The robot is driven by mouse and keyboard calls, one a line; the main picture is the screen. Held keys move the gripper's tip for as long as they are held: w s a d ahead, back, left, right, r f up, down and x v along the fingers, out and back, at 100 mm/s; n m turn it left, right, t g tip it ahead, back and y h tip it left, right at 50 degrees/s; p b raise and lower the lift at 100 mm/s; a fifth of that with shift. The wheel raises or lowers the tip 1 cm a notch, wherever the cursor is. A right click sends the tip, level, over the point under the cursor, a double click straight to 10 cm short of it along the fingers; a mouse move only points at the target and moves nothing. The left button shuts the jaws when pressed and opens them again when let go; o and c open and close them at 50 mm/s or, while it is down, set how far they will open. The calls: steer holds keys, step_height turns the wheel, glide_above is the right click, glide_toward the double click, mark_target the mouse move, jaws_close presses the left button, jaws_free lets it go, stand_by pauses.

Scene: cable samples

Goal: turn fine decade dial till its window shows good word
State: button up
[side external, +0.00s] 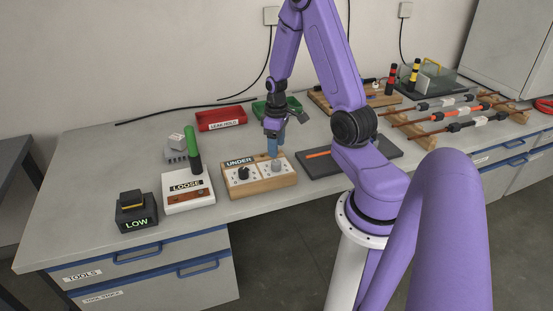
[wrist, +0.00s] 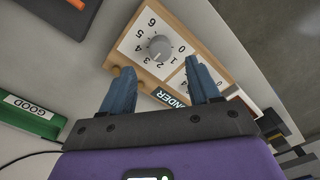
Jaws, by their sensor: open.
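The wooden decade box (side external: 262,187) stands on the bench with a black dial (side external: 242,173) on its left panel and a grey dial (side external: 277,165) on its right panel. Its window (side external: 240,161) reads UNDER. In the wrist view the grey dial (wrist: 160,47) sits on a white face with digits around it; the window (wrist: 171,97) is partly hidden by a finger. Which dial is the fine one is not marked legibly. My gripper (side external: 274,150) points down above the grey dial. Its blue fingers (wrist: 159,68) are apart and empty, with the dial beyond their tips.
A white box (side external: 187,200) reading LOOSE, with a green upright handle, and a black box (side external: 137,220) reading LOW stand left. Red bin (side external: 220,124) and green bin (wrist: 30,114), labelled GOOD, lie behind. A dark slab (side external: 380,157) with an orange bar lies right.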

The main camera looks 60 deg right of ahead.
mark_target(276, 162)
steer(key=shift+f, duration=3)
steer(key=shift+c, duration=0.2)
steer(key=c, duration=1)
